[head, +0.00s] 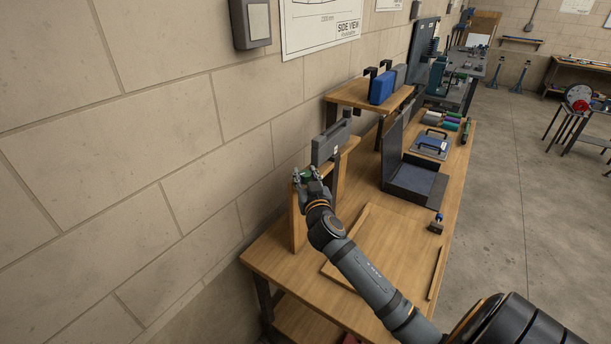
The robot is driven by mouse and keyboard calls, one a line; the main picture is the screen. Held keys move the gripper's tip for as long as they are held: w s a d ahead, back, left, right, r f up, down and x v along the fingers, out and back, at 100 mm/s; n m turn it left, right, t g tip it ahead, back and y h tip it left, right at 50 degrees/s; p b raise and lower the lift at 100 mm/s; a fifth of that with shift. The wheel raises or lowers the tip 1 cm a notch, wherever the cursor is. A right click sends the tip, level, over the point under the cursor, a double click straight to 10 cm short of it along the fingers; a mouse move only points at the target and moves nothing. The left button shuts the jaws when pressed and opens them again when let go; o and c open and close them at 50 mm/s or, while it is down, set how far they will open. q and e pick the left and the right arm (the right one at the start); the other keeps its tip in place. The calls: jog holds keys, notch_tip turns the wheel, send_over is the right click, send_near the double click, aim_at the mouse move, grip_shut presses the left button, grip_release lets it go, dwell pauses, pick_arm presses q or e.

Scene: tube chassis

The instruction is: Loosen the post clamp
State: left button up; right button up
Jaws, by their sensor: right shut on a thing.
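My right gripper (307,175) reaches in from the lower right to a wooden upright (298,222) near the wall. It is shut on a small green and grey object (302,171) at the top of this upright. The jaws hide most of that object, so I cannot tell whether it is the post clamp. My left gripper is not in view.
A grey case (331,143) stands just behind the gripper. An open dark case (412,181) lies farther back on the bench (292,273). A blue case (382,87) stands on a raised wooden shelf (352,93). A low-edged wooden board (392,244) looks bare.

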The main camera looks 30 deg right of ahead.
jog(key=n+t+y, duration=0.1)
jog(key=n+y, duration=0.2)
jog(key=y, duration=0.1)
jog(key=shift+d+y, duration=0.15)
jog(key=shift+y, duration=0.15)
jog(key=shift+r+n+y, duration=0.1)
jog(key=shift+n+y, duration=0.4)
jog(key=shift+y, duration=0.1)
jog(key=n+y+p, duration=0.1)
jog(key=y+p, duration=0.1)
jog(key=n+y+p, duration=0.1)
jog(key=y+p, duration=0.1)
jog(key=p, duration=0.1)
jog(key=shift+r+n, duration=0.15)
jog(key=shift+n, duration=0.15)
jog(key=n+g+y+b, duration=0.1)
jog(key=y+b, duration=0.1)
jog(key=b, duration=0.2)
jog(key=n+y+b, duration=0.2)
jog(key=b, duration=0.2)
jog(key=f+n+g+y+b, duration=0.1)
jog(key=y+b, duration=0.1)
jog(key=b, duration=0.2)
jog(key=shift+g+y, duration=0.3)
jog(key=shift+y, duration=0.1)
jog(key=shift+r+n+y+b, duration=0.25)
jog(key=shift+n+y+b, duration=0.05)
jog(key=shift+n+b, duration=0.15)
jog(key=o, duration=0.9)
